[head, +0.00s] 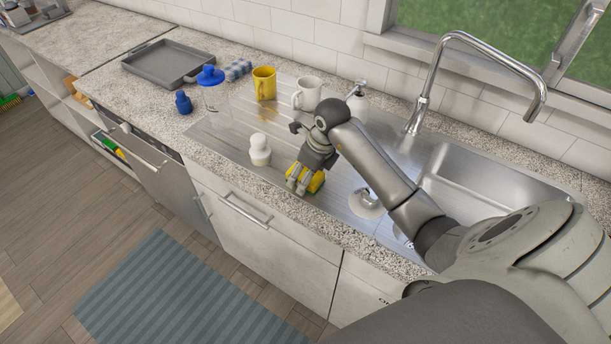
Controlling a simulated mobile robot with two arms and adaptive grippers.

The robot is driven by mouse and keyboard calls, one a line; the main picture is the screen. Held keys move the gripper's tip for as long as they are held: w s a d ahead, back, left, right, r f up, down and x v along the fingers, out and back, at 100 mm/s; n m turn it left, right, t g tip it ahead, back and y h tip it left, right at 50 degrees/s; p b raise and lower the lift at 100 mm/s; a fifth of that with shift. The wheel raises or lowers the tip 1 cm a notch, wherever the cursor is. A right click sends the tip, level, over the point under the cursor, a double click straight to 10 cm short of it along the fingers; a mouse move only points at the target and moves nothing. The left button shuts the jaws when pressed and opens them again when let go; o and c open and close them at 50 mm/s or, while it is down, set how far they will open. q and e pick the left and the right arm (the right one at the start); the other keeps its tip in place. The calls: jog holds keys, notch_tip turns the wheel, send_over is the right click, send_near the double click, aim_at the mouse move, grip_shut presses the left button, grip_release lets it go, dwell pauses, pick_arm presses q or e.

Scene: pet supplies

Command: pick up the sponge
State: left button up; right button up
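The yellow sponge (318,182) lies on the ribbed metal drainboard (232,139), near its front edge. My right gripper (298,184) reaches down over the sponge from the right side of the head view. Its fingers cover part of the sponge, with yellow showing to their right. I cannot tell whether the fingers are shut on it or only around it. My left gripper is not in view.
A white shaker-like object (259,150) stands just left of the gripper. Behind are a yellow mug (264,84), a white mug (307,94) and a soap dispenser (358,102). The sink (480,180) and tall faucet (420,108) are to the right.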

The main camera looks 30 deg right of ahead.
jog(key=c, duration=0.6)
jog(key=shift+r, duration=0.1)
jog(key=shift+r+b, duration=0.5)
jog(key=shift+r, duration=0.05)
jog(key=s+a+r+b, duration=0.1)
jog(key=s+r, duration=0.3)
jog(key=s+a+r+b, duration=0.1)
jog(key=s+a+r, duration=0.1)
jog(key=s+r, duration=0.2)
jog(key=s+a+r+b, duration=0.1)
jog(key=s+r+b, duration=0.1)
jog(key=s, duration=0.3)
jog(key=shift+s+a+r, duration=0.1)
jog(key=shift+a+r, duration=0.05)
jog(key=shift+r, duration=0.3)
jog(key=shift+s+a+r, duration=0.1)
jog(key=shift+a+r, duration=0.05)
jog(key=shift+r, duration=0.3)
